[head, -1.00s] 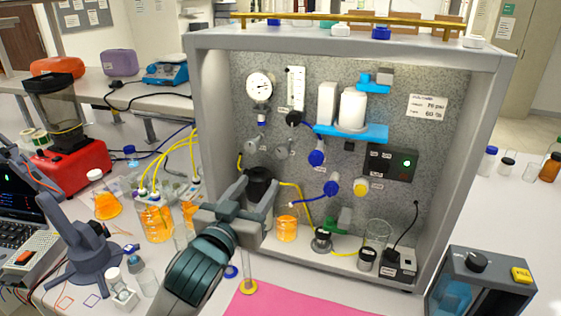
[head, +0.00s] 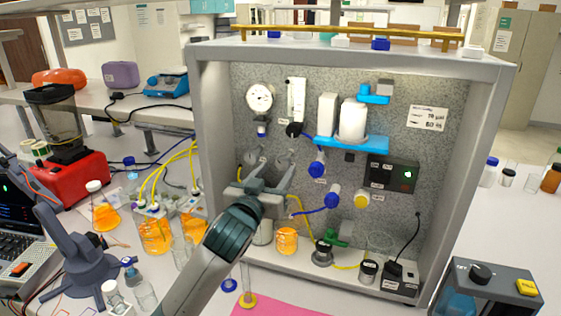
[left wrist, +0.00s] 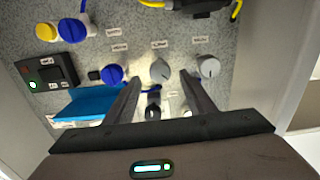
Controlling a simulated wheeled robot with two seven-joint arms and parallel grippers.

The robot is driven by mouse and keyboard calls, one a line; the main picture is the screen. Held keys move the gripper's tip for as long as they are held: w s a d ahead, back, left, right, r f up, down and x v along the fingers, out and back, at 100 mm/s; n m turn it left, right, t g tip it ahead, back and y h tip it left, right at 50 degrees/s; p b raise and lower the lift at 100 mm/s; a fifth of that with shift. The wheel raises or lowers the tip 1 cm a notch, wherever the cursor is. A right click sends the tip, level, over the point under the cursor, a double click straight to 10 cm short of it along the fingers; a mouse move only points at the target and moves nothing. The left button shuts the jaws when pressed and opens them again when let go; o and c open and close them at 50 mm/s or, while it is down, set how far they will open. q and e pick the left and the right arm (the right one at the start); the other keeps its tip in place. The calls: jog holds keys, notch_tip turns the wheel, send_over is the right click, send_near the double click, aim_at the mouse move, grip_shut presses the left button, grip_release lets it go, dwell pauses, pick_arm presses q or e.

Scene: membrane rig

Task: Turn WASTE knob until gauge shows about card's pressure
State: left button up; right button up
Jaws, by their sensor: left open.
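The round white gauge (head: 260,97) is on the speckled panel; its needle is too small to read. The white card (head: 427,119) at the panel's right seems to read 70 psi. Two grey knobs sit below the gauge; the right one (head: 285,157) also shows in the left wrist view (left wrist: 160,70), and the other grey knob (left wrist: 208,67) is beside it. Their labels are too small to read, so I cannot tell which is WASTE. My left gripper (left wrist: 160,82) is open, its fingertips on either side of the first knob, contact unclear. My right gripper is out of view.
Blue valves (head: 317,169) and a blue shelf (head: 345,137) with white canisters stand right of the knobs. The rig's grey frame (head: 211,140) walls the left side. Below are an orange jar (head: 286,240) and yellow tubing.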

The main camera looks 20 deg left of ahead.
aim_at(282, 164)
pick_arm(q)
jog(key=shift+w+d+p, duration=0.1)
jog(key=shift+w+p, duration=0.4)
jog(key=shift+w, duration=1.6)
jog(key=c, duration=1.1)
